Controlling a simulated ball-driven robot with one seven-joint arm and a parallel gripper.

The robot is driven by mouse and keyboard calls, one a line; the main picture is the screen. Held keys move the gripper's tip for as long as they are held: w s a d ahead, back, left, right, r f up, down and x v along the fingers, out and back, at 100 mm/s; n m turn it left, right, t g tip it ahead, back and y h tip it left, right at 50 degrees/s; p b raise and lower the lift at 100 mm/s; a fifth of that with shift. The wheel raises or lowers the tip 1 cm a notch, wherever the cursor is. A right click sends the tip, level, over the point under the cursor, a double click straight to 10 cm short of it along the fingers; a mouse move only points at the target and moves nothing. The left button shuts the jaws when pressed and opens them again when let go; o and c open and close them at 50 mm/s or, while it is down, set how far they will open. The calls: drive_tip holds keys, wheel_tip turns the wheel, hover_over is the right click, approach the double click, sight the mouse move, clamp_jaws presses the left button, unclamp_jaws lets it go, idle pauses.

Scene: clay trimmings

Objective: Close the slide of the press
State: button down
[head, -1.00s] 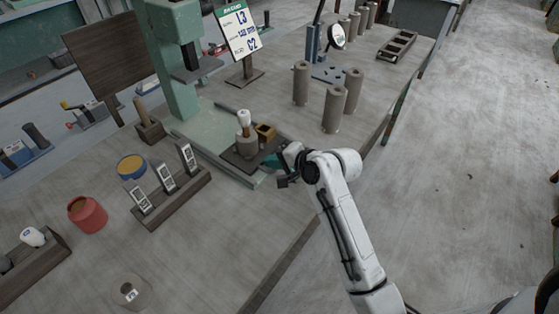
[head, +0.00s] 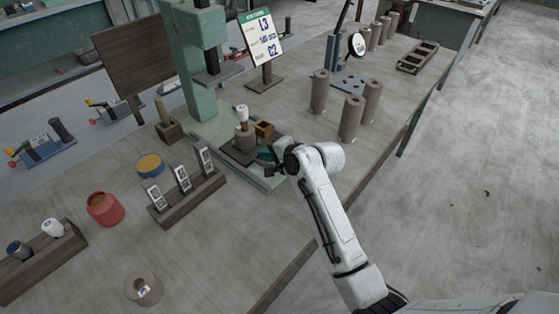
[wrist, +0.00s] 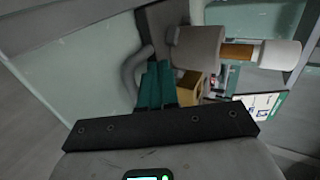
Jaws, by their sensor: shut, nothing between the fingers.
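The green press (head: 205,100) stands on the bench with its column above a pale green base. Its dark slide plate (head: 236,156) lies on the base, partly out from under the press head. A grey clay cylinder with a white-topped tool (head: 242,113) and a brass-coloured block (head: 264,129) stand on the slide. My gripper (head: 266,153) is at the slide's front end, its teal fingers shut and empty. In the wrist view the fingers (wrist: 156,85) lie beside a curved grey handle (wrist: 130,75) on the dark plate; I cannot tell whether they touch it.
A rack with small labelled cards (head: 188,205), a red pot (head: 104,208) and a yellow-topped blue tub (head: 150,166) stand left of the press. Several clay cylinders (head: 351,118) and a sign (head: 261,36) stand behind. The bench's right edge runs under my arm.

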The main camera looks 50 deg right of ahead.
sight(236, 134)
drive_tip(key=w, duration=0.4)
drive_tip(key=w+b, duration=0.1)
drive_tip(key=w, duration=0.3)
drive_tip(key=w+b, duration=0.1)
drive_tip(key=w, duration=0.3)
drive_tip(key=shift+w+a, duration=0.25)
drive_tip(key=shift+w, duration=0.15)
drive_tip(key=shift+r, duration=0.1)
